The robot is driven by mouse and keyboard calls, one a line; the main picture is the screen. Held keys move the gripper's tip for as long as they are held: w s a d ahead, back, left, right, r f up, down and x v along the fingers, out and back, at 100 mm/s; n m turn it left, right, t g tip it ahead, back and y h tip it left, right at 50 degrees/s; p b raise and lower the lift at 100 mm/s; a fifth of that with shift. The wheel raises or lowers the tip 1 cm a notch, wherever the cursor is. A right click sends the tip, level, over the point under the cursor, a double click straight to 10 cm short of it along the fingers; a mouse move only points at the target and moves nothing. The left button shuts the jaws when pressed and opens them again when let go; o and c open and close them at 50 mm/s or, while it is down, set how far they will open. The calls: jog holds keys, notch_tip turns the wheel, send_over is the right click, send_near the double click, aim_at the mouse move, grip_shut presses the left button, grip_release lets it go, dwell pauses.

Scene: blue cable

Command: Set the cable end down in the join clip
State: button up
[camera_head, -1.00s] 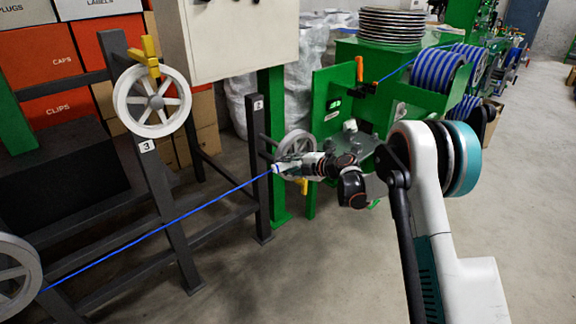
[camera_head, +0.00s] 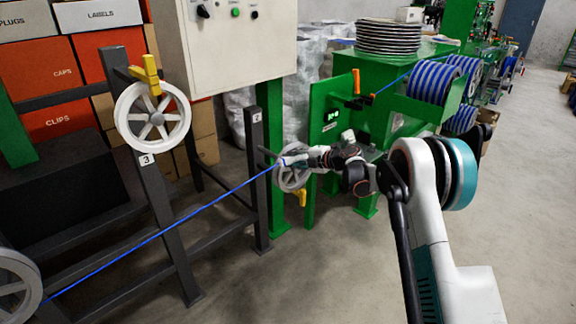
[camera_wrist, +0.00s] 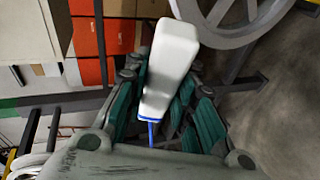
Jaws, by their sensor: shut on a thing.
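My gripper (camera_head: 284,161) is in front of the upper rim of the white wheel on post 2. In the wrist view its teal fingers are shut on the white cable end (camera_wrist: 170,62). The blue cable (camera_head: 170,228) leaves the gripper taut, running down and left past post 3 to the lower-left wheel; a short piece also shows in the wrist view (camera_wrist: 150,131). An orange-handled clip (camera_head: 356,82) on the green machine, right of and above the gripper, looks like the join clip. Another blue line runs right from beside it. The clip's seat is too small to make out.
Wheel 3 (camera_head: 153,118) with a yellow bracket hangs on a dark post at left. The wheel on post 2 (camera_head: 291,176) is close behind the gripper. A control box (camera_head: 240,40) hangs above. The green machine (camera_head: 325,125) stands at right. Open floor lies in front.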

jog(key=w+d+r+p, duration=0.5)
jog(key=w+d+r, duration=0.6)
jog(key=r, duration=0.3)
jog(key=shift+w+d+r, duration=0.25)
jog(key=shift+w+d, duration=0.05)
jog(key=shift+w, duration=0.35)
